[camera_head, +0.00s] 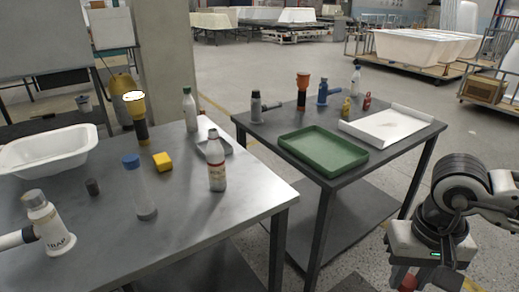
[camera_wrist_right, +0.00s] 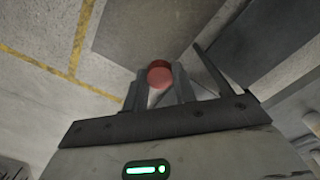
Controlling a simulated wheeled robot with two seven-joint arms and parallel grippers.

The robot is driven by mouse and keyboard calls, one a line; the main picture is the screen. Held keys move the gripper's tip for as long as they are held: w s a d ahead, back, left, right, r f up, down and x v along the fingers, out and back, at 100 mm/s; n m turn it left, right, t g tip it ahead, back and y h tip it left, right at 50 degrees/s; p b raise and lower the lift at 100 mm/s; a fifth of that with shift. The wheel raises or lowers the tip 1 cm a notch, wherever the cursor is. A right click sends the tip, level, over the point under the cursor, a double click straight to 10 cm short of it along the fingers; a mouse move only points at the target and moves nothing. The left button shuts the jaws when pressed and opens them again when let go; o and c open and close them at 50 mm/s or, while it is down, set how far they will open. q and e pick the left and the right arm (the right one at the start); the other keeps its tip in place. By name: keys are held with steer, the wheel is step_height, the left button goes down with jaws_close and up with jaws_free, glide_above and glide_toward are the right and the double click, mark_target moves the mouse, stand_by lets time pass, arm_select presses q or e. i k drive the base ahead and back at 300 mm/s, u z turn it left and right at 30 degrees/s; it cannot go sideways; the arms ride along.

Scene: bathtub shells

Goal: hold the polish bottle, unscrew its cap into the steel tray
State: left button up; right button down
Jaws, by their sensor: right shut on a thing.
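My right gripper (camera_head: 405,282) hangs low at the right, over the floor, away from both tables. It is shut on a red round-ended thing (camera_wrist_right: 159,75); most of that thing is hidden. My left gripper is not in view.
The right table holds a green tray (camera_head: 342,165), white tray (camera_head: 410,116) and several bottles. A gap separates the tables.

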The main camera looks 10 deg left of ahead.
mark_target(215, 151)
steer(key=z, duration=0.9)
steer(key=i, duration=1.2)
steer(key=u, duration=3.3)
steer(key=i, duration=0.5)
